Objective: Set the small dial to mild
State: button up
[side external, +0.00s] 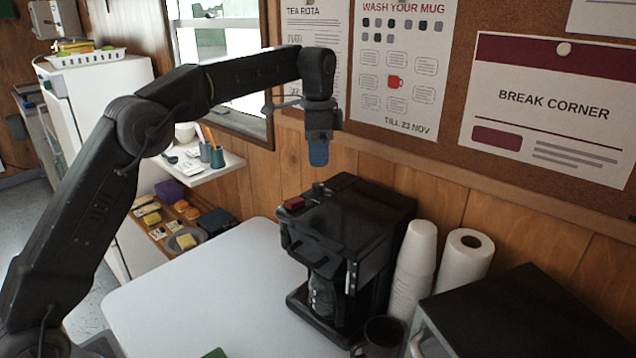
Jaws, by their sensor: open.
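A black coffee maker (362,222) stands on the pale table against the wood-panelled wall. A dark red part (293,203) shows at the left of its top, and a dark jug (322,294) sits in its lower bay. I cannot make out the small dial or any mild marking at this size. My gripper (318,158), with blue fingertips, points down above the back left of the coffee maker's top. It is open, apart from the machine, and I see nothing in it. The gap between its fingers is hard to see from this side.
A stack of white cups (414,262), a paper roll (465,258) and a dark mug (381,338) crowd the machine's right side. A black-topped appliance (530,315) fills the front right. The white table (200,300) is largely clear on the left. A noticeboard (450,95) hangs behind.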

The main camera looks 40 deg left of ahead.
aim_at(318, 184)
notch_tip(318, 184, down, 8)
jog(key=shift+r, duration=0.15)
dwell(0.3)
jog(key=c, duration=0.9)
